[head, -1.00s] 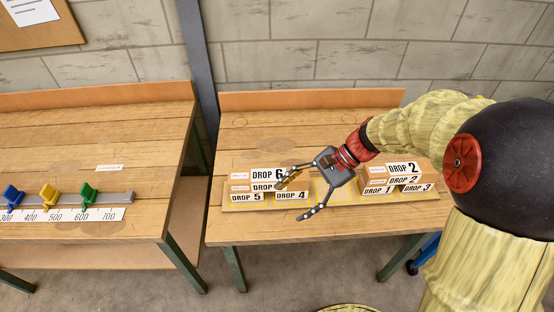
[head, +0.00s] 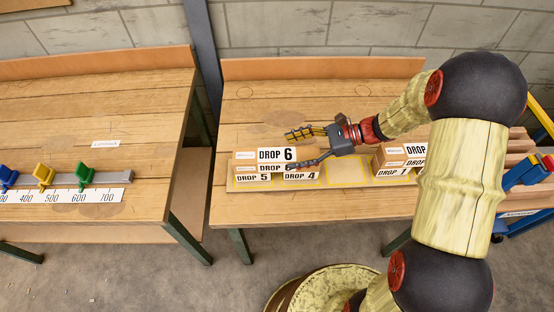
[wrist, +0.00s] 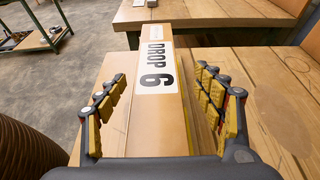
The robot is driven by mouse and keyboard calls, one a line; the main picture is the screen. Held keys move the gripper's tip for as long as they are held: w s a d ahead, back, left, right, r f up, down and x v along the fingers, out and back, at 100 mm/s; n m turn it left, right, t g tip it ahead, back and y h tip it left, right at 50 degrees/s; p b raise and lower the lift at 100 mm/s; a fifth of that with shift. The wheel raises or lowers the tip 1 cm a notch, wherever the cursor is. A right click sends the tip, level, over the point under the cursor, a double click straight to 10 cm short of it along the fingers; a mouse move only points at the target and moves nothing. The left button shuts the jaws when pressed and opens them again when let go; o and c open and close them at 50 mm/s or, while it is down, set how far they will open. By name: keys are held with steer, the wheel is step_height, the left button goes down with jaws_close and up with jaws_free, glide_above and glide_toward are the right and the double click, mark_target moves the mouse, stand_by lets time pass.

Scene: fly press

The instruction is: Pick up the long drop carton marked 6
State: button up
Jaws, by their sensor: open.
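The long brown carton marked DROP 6 (head: 277,155) lies on top of the left stack on the right bench. In the wrist view the carton (wrist: 160,115) runs lengthwise away from me, its label facing up at me. My gripper (head: 291,150) is open at the right end of this carton. In the wrist view its yellow-padded fingers (wrist: 160,110) stand on either side of the carton, with a gap visible on the right side. Cartons marked DROP 5 (head: 253,178) and DROP 4 (head: 299,177) lie below, with another carton partly hidden between.
A second stack with a carton marked DROP 1 (head: 392,172) stands to the right, partly hidden by my arm. The left bench (head: 95,120) holds a scale with blue, yellow and green stops (head: 104,169). The right bench is clear behind the stacks.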

mark_target(281, 154)
steer(key=b+x, duration=0.1)
steer(key=x, duration=0.3)
steer(key=shift+s+a+r+b, duration=0.15)
steer(key=shift+s+a+b, duration=0.05)
steer(key=shift+b, duration=0.1)
steer(key=shift+c, duration=0.7)
steer(key=c, duration=1.5)
steer(key=shift+r, duration=0.1)
steer(key=shift+c, duration=0.5)
